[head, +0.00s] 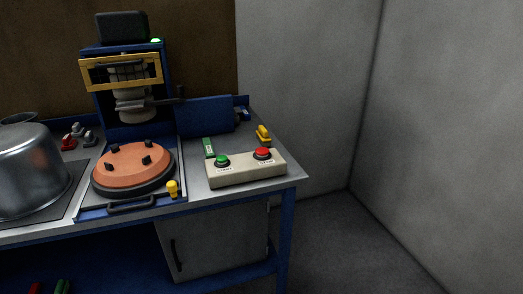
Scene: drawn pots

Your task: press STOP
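A beige control box (246,174) sits at the right front of the workbench. It has a green button (222,159) on its left and a red button (263,153) on its right. Small labels show below the buttons, too small to read with certainty; the red one is likely the stop button. Neither of my grippers shows in the head view, and nothing touches the box.
A machine with a yellow guard frame (121,70) stands at the back. An orange disc (133,164) with black knobs lies before it. A large metal pot (30,172) is at left. A yellow item (263,135) lies behind the box. Floor at right is clear.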

